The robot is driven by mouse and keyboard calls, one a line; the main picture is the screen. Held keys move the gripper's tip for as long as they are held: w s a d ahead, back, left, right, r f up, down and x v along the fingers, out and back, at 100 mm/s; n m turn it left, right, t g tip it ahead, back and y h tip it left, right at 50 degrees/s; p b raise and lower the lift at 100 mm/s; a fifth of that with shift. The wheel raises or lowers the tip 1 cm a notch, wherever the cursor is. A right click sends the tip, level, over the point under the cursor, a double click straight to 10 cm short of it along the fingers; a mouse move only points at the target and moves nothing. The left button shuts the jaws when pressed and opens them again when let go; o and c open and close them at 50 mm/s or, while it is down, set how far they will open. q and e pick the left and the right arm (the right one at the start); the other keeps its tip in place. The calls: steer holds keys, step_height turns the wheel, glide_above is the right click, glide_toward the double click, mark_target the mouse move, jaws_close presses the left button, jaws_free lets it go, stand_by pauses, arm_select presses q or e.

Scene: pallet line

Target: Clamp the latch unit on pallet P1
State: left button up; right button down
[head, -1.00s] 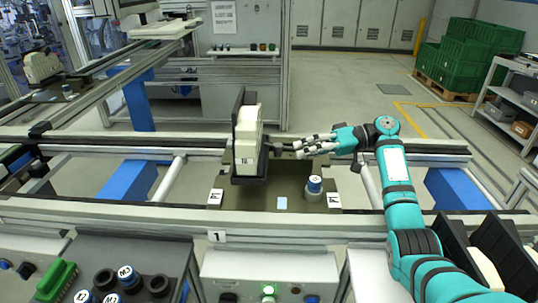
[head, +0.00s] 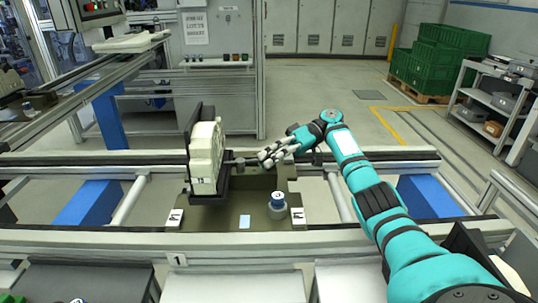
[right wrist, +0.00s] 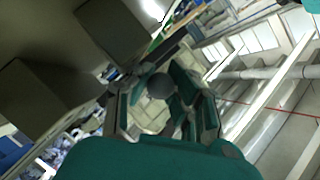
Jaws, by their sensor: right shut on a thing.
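The latch unit (head: 205,158), a cream block against a black upright plate, stands on the left side of the dark pallet (head: 222,212) on the near conveyor. My right gripper (head: 262,158) is just right of the unit, at a short dark lever (head: 240,161) that sticks out from it. In the right wrist view a dark round knob (right wrist: 160,86) sits between the fingers, which are shut on it. Whether the clamp is fully closed I cannot tell. My left gripper is out of view.
A blue-and-white round piece (head: 277,200) stands on the pallet's right side, beside a white label. Conveyor rails (head: 350,238) run in front of and behind the pallet. Green crates (head: 440,60) and a grey shelf (head: 487,100) are far right; the floor between is clear.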

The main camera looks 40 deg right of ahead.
steer(key=shift+d+r, duration=0.15)
steer(key=shift+r, duration=0.2)
steer(key=shift+w, duration=0.1)
steer(key=c, duration=1.7)
jaws_free()
steer(key=o, duration=0.3)
steer(key=shift+d+f, duration=0.15)
steer(key=shift+f, duration=0.05)
steer(key=shift+o, duration=0.2)
steer(key=shift+r, duration=0.4)
step_height(320, 180, up, 9)
steer(key=shift+f, duration=0.2)
steer(key=shift+r, duration=0.3)
